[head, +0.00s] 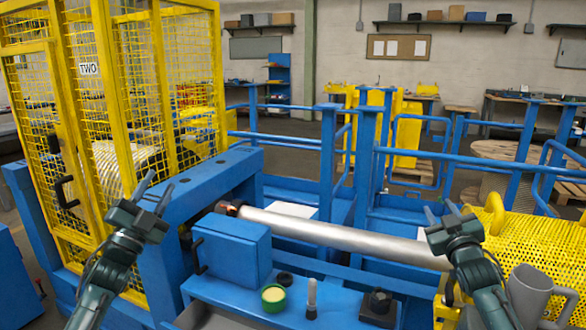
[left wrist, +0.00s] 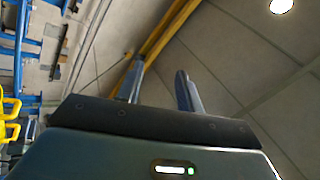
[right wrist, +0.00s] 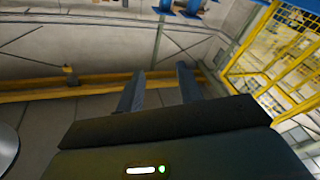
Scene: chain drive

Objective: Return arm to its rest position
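My left gripper (head: 153,191) is raised in front of the yellow mesh guard and the blue machine frame. Its two fingers stand apart with nothing between them, which the left wrist view (left wrist: 158,88) also shows. My right gripper (head: 440,213) is raised near the right end of the steel shaft, in front of the yellow perforated guard. Its fingers are apart and empty, as the right wrist view (right wrist: 159,90) also shows. Both grippers point upward, and the wrist views show mostly walls and ceiling. The rest position itself is not marked in any view.
A steel shaft (head: 340,237) crosses the blue machine. In front are a blue box (head: 232,250), a green tin (head: 273,297) and a black block (head: 379,305). A yellow mesh cage (head: 120,90) stands left, a yellow perforated guard (head: 540,250) and grey jug (head: 528,293) right.

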